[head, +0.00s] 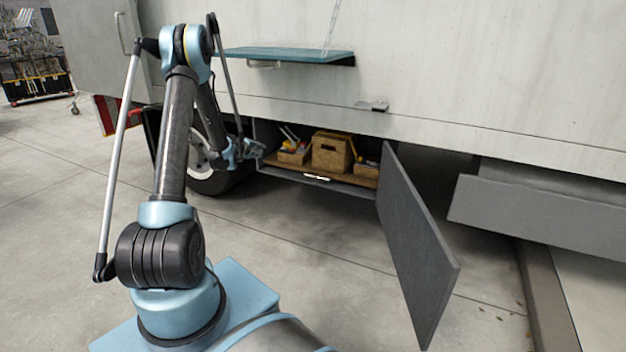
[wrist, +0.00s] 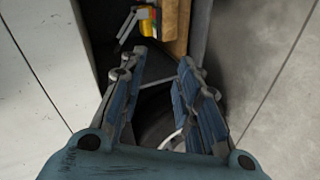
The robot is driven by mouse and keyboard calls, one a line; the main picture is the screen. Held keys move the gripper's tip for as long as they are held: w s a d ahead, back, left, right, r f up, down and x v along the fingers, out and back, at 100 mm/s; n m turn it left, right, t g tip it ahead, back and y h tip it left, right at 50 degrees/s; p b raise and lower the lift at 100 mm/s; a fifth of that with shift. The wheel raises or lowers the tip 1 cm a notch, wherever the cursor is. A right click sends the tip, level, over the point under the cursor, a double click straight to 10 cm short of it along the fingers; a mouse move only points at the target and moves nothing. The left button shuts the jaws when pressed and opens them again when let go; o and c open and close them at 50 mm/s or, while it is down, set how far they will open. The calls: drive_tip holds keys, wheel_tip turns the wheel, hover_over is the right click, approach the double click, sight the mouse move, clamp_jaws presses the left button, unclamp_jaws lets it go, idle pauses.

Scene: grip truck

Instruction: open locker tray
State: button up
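The locker (head: 325,188) is a low compartment under the truck body, with its grey door (head: 415,245) swung wide open to the right.
A teal fold-down shelf (head: 285,54) juts from the truck side above the locker. A wheel (head: 205,170) sits left of the locker. A grey panel (head: 540,215) hangs at the right. The concrete floor (head: 310,260) in front of the locker is clear, left of the open door.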

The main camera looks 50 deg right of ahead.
drive_tip(key=s+d+f+n+h, duration=0.1)
drive_tip(key=s+d+f, duration=0.5)
drive_tip(key=f, duration=0.4)
drive_tip(key=s+d+f+n+h, duration=0.1)
drive_tip(key=s+d+f+h, duration=0.1)
drive_tip(key=s+d+f, duration=0.5)
wheel_tip(320, 180, down, 4)
drive_tip(key=shift+s+d+r+g, duration=0.2)
drive_tip(key=shift+d+g, duration=0.1)
drive_tip(key=shift+d, duration=0.45)
